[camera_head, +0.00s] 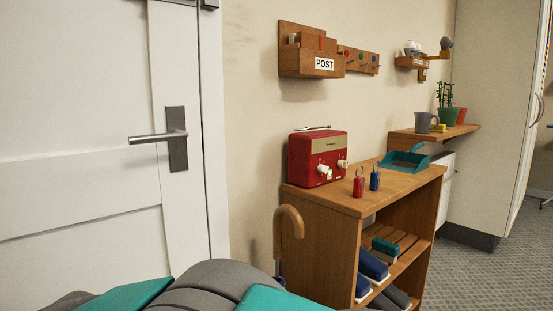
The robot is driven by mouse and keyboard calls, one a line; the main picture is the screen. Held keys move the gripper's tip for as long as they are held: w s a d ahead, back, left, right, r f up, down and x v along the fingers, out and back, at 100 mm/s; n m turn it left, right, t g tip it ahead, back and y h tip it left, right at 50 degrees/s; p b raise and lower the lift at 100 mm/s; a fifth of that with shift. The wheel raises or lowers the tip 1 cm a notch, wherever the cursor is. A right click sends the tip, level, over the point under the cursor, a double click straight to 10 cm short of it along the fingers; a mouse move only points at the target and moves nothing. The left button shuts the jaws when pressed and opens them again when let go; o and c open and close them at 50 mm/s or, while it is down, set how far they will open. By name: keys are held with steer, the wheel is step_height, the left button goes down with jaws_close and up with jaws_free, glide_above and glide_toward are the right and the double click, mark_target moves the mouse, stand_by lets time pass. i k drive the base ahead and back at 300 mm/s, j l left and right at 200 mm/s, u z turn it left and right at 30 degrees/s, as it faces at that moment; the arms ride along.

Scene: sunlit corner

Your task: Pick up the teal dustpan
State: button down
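The teal dustpan (403,162) lies on top of the wooden shelf unit (334,196), toward its far right end. Its handle part points up and right at the back edge. Nothing covers it from this view. My gripper is not in view; only grey and teal parts, which look like my own body, show at the bottom of the picture.
A red radio (318,158) stands on the unit's left end, with a red key fob (358,186) and a blue one (375,179) between it and the dustpan. A cane (290,225) leans at the unit's left side. A white door (80,150) is left.

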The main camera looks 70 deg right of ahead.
mark_target(411, 162)
steer(key=z, duration=3.3)
steer(key=i+l+z, duration=0.2)
steer(key=i+z, duration=0.15)
steer(key=i, duration=0.35)
steer(key=i+z, duration=0.3)
steer(key=i, duration=0.4)
